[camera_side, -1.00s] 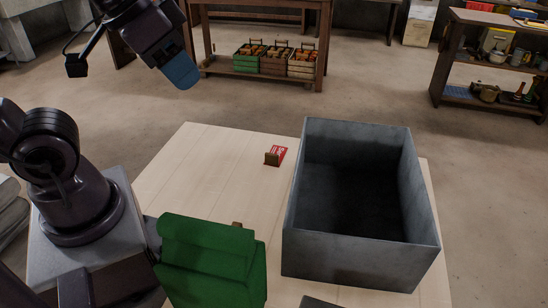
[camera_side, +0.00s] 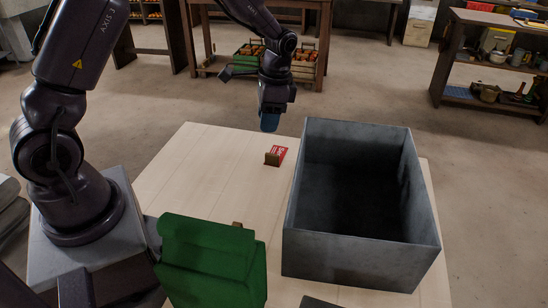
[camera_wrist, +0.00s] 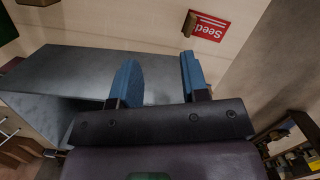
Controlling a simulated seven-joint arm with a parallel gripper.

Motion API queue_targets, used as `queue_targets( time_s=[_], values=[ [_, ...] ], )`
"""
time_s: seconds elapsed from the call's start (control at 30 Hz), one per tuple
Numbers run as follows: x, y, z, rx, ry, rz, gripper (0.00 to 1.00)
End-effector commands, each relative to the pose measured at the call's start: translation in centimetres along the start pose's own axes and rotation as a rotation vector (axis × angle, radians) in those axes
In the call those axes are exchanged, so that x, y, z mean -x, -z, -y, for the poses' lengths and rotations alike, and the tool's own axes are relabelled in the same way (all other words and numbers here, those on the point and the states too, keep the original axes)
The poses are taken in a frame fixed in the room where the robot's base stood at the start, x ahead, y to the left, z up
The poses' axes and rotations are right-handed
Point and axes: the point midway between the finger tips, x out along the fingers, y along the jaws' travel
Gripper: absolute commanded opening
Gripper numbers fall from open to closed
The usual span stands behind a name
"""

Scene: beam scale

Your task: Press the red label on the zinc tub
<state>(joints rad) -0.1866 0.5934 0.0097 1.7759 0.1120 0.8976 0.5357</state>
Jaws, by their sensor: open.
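The zinc tub (camera_side: 362,262) is a grey, open, empty box on the right of the pale wooden table. Its grey wall also shows in the wrist view (camera_wrist: 75,68). The red label (camera_side: 280,153) lies on the table just left of the tub, apart from it, with a small brown block at its near end. My gripper (camera_side: 269,124) hangs above the table's far side, beyond the label and left of the tub's far corner. Its blue fingers (camera_wrist: 158,72) are apart with nothing between them.
A green object (camera_side: 208,258) stands at the table's near left. The table's left middle (camera_side: 205,170) is clear. A bench with crates (camera_side: 305,62) and a shelf (camera_side: 490,70) stand away on the floor behind.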

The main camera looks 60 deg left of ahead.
Motion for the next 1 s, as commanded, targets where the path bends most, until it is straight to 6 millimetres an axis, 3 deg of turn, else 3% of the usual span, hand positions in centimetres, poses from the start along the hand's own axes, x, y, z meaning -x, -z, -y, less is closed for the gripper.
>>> queue_targets(
  time_s=[0.03,0.13,0.27,0.43,0.73,1.0],
  values=[
    [-1.5,0.8,0.9,-0.053,-0.004,0.016,0.41],
    [-3.1,2.4,2.5,-0.185,0.009,0.022,0.41],
    [-1.9,3.9,4.0,-0.340,0.058,-0.009,0.41],
    [-2.6,3.8,4.0,-0.421,0.057,-0.003,0.41],
    [-7.9,3.8,4.2,-0.422,0.055,-0.001,0.41],
    [-10.1,3.8,4.4,-0.421,0.058,-0.004,0.41]
  ],
)
